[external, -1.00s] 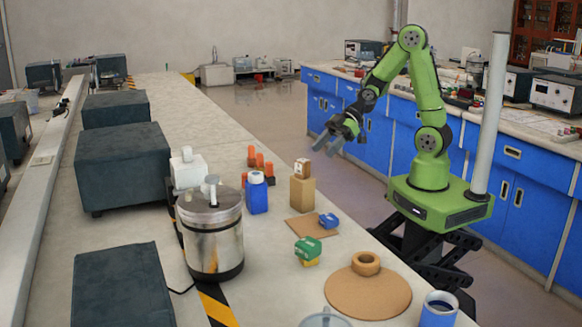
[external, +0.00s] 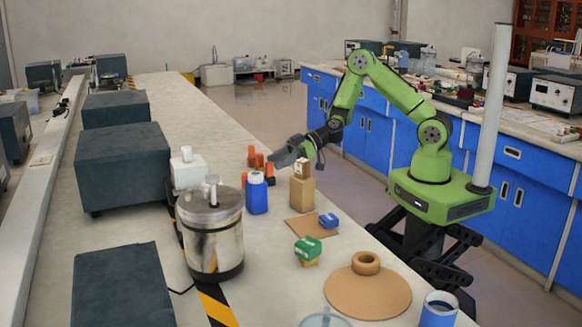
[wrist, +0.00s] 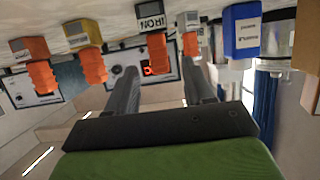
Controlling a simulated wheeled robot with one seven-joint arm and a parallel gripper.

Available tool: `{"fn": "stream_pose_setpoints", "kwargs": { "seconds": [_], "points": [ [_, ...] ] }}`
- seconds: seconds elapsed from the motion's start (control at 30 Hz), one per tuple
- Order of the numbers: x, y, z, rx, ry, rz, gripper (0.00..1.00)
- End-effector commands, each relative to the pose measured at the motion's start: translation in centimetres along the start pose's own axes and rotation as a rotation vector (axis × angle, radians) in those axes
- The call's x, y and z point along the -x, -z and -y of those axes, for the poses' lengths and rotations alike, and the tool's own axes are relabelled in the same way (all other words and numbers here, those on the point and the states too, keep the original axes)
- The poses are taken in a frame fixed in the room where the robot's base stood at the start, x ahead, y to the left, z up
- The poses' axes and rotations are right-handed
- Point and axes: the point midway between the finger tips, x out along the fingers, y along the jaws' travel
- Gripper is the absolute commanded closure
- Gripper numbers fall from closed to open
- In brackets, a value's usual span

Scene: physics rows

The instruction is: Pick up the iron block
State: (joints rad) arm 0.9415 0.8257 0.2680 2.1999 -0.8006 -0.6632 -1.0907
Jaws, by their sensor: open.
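The iron block (wrist: 151,18) is a dark block with "IRON" on its label and an orange handle. The wrist view looks upside down, so the block's base is at the top against the pale bench. It lies roughly between the lines of my fingers, ahead of them and apart from them. My gripper (wrist: 160,65) is open with nothing between its fingers. In the external view my gripper (external: 277,160) hangs over the bench edge, beside the group of orange-handled blocks (external: 260,162). I cannot tell there which one is iron.
A blue bottle (external: 257,195) and a tan box (external: 302,192) with a small cube on top stand near my gripper. A metal pot (external: 212,245) is farther left.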

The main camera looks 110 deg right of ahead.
Motion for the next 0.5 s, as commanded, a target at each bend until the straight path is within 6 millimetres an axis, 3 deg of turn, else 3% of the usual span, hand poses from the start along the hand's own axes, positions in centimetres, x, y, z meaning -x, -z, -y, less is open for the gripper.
{"fn": "stream_pose_setpoints", "kwargs": {
  "seconds": [0.1, 0.2, 0.4, 0.5],
  "points": [
    [-2.4, 0.2, 0.2, 0.002, 0.004, -0.001, 0.48],
    [-3.5, 0.1, 0.1, 0.001, 0.001, 0.0, 0.48],
    [-3.7, 0.0, 0.1, 0.0, 0.0, 0.001, 0.48],
    [-3.7, 0.0, 0.1, 0.0, 0.0, 0.001, 0.6]
  ]
}}
